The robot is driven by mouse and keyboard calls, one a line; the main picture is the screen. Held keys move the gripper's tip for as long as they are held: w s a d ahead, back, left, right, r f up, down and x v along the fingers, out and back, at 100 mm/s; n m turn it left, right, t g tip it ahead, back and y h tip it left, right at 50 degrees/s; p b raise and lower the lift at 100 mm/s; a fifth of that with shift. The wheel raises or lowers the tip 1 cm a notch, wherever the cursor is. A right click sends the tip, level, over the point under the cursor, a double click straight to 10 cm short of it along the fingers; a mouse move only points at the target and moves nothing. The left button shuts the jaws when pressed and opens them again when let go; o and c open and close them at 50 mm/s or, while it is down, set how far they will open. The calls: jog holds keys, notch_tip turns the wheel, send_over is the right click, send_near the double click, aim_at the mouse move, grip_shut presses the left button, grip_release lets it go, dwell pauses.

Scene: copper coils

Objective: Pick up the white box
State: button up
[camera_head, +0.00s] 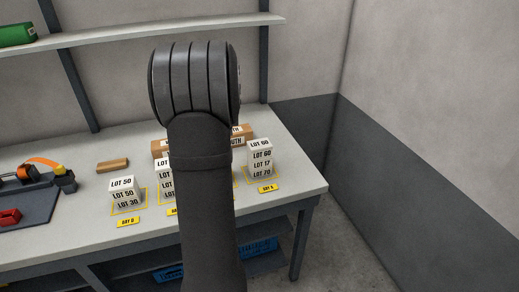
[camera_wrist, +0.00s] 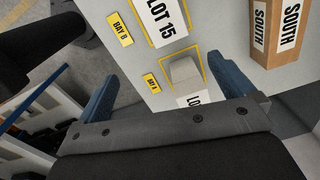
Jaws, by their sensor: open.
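White boxes with LOT labels stand in stacks on the bench in the head view: a left stack (camera_head: 124,195), a partly hidden middle stack (camera_head: 165,180) and a right stack (camera_head: 260,158). Which is the task's white box, I cannot tell. My gripper (camera_wrist: 168,68) is open in the wrist view, its blue fingers wide apart. Between them a pale box (camera_wrist: 185,71) shows in a yellow outline, with a white face marked "LO" cut off by the gripper body. A white LOT 15 box (camera_wrist: 160,22) is beyond the fingers. My arm hides the gripper in the head view.
Cardboard boxes labelled SOUTH (camera_wrist: 278,35) stand beside the white boxes. A brown block (camera_head: 113,165) and a dark tray (camera_head: 35,208) with tools lie left on the bench (camera_head: 300,183). A shelf (camera_head: 150,30) runs above. The bench's right end is clear.

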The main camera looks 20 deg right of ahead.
jog(key=s+d+r+m+t, duration=0.1)
jog(key=d+r+m+t, duration=0.1)
jog(key=d+r+m, duration=0.5)
jog(key=m+t, duration=0.2)
jog(key=m, duration=0.7)
send_near(260, 144)
jog(key=x, duration=0.3)
jog(key=w+x, duration=0.1)
jog(key=x, duration=0.1)
jog(key=shift+a, duration=0.4)
jog(key=shift+s+d+x, duration=0.1)
jog(key=shift+d+x, duration=0.05)
jog(key=shift+x, duration=0.75)
jog(key=shift+s+d+x, duration=0.1)
jog(key=shift+s+x, duration=0.05)
jog(key=shift+x, duration=0.7)
jog(key=shift+s+d+x, duration=0.1)
jog(key=shift+d+x, duration=0.05)
jog(key=shift+x, duration=0.75)
jog(key=shift+f, duration=0.1)
jog(key=c, duration=1.2)
jog(key=shift+o, duration=0.2)
